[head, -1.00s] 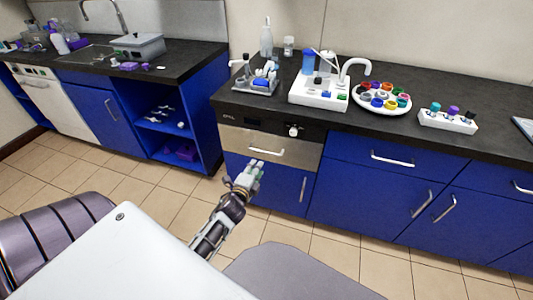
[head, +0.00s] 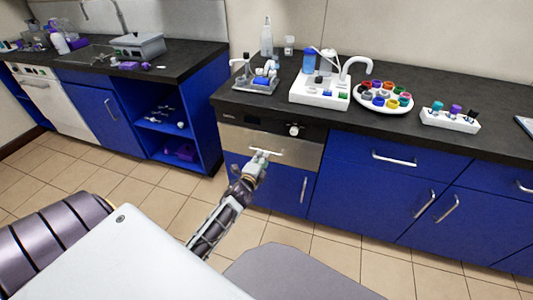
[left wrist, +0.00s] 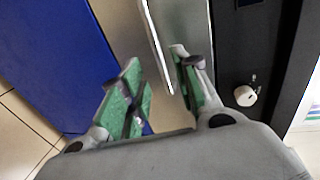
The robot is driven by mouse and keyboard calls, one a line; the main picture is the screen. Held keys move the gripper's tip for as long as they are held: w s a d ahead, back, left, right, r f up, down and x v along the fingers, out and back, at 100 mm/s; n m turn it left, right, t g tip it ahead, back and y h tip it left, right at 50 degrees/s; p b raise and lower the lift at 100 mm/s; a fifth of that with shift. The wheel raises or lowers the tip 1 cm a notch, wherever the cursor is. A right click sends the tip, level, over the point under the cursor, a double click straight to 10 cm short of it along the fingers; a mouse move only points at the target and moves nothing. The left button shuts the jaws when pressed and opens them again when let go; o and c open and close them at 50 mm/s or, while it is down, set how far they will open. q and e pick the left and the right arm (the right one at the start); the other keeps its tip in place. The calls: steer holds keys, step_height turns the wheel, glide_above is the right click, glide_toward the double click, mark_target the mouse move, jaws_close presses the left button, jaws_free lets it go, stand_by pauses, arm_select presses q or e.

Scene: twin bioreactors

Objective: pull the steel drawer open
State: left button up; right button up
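The steel drawer (head: 300,153) is a brushed metal front under the black counter, and it looks closed. Its light bar handle (head: 276,153) is partly hidden by my left gripper (head: 257,159), which is right in front of it. In the left wrist view, the steel front (left wrist: 187,18) fills the top middle and the handle (left wrist: 156,45) runs down between the fingers of my left gripper (left wrist: 155,62). The green-padded fingers are apart, one on each side of the bar in the picture. I cannot tell whether either touches it. My right gripper is not in view.
A black panel with a white knob (head: 293,131) sits above the drawer, below the counter edge. A blue cabinet door (head: 285,190) is under it. The counter holds a white device (head: 320,91) and a round tray of colored caps (head: 357,99). An open blue shelf (head: 165,130) is at left.

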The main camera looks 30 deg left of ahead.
arm_select(q)
steer(key=shift+b+x, duration=0.75)
steer(key=shift+x, duration=2.8)
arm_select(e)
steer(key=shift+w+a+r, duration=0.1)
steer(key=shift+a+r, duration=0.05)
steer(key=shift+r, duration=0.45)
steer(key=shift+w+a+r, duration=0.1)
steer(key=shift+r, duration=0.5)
arm_select(q)
jaws_close()
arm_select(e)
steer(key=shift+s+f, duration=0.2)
